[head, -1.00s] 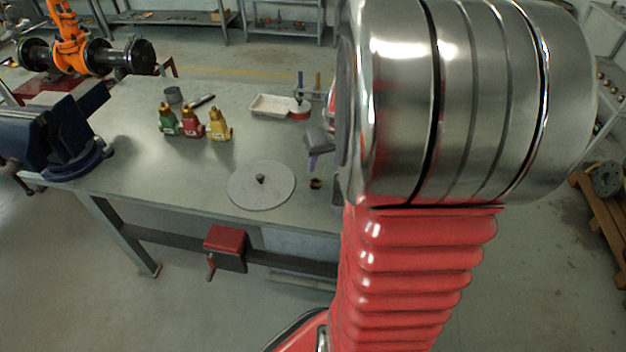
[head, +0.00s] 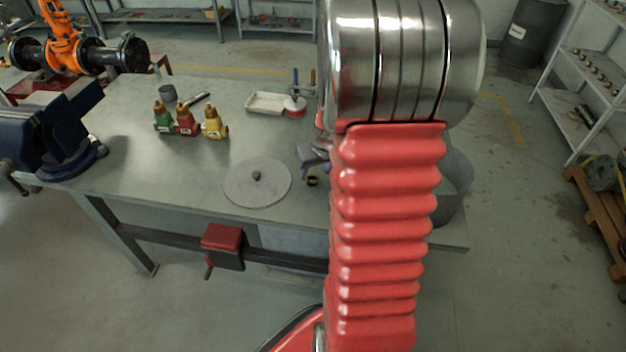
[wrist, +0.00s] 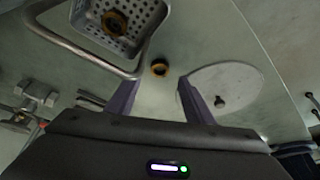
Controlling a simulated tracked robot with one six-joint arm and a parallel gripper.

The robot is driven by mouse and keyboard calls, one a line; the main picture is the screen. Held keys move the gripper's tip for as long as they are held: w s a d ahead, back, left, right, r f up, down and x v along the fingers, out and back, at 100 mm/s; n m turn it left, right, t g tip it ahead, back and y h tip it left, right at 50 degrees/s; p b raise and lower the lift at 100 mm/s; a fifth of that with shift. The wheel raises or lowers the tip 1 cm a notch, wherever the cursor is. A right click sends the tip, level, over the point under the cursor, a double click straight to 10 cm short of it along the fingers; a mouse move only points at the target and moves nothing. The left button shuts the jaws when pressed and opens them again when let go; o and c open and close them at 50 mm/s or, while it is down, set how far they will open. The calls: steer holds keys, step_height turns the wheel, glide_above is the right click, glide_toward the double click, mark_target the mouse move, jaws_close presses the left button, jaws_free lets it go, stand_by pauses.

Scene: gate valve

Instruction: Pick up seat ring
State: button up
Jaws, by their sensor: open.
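A small brass-coloured ring (wrist: 159,68), likely the seat ring, lies on the bench between a perforated basket and a round plate. It also shows in the head view (head: 312,181), just below my gripper (head: 313,160), partly hidden by the arm area. In the wrist view my gripper (wrist: 156,86) is open and empty, its two purple-grey fingers spread. The ring appears beyond the fingertips, roughly centred between them, and is not touched. Another brownish ring-like part (wrist: 115,22) lies in the basket; I cannot tell which kind it is.
The grey perforated basket (wrist: 148,14) with a tubular rail stands close to the left finger. The round plate (head: 240,188) with a knob lies left of the ring. Coloured bottles (head: 187,122), a white tray (head: 268,102) and a vise (head: 60,140) stand farther off.

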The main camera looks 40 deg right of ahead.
mark_target(313, 185)
steer(key=shift+f, duration=0.1)
steer(key=shift+x, duration=2.5)
steer(key=c, duration=1.1)
step_height(313, 185, up, 10)
